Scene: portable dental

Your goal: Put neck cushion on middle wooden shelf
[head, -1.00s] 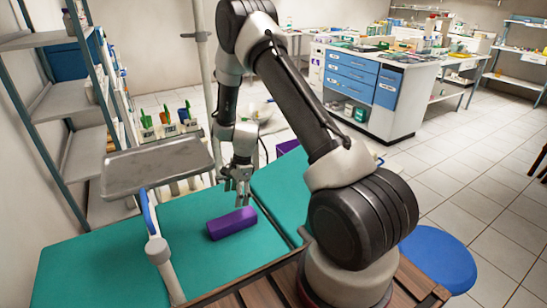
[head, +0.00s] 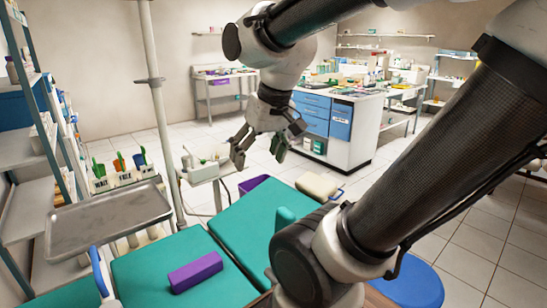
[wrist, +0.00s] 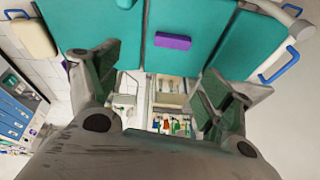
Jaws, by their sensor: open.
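The neck cushion, which I take to be the purple block (head: 195,272), lies on the teal padded bed (head: 145,270) in the head view. The wrist view also shows the cushion (wrist: 173,41), near the top. My gripper (head: 260,150) is open and empty, raised above and beyond the bed, well apart from the cushion. Its two spread fingers show at either side of the wrist view. A shelf rack (head: 22,150) stands at the left edge of the head view; its boards look grey, and I cannot tell which is the middle wooden shelf.
A metal tray (head: 105,222) on a post stands between rack and bed. Bins with coloured handles (head: 120,178) are behind it. A small white stand (head: 203,170), a purple bin (head: 252,184), a cream pad (head: 318,187) and a blue stool (head: 410,288) are around the bed.

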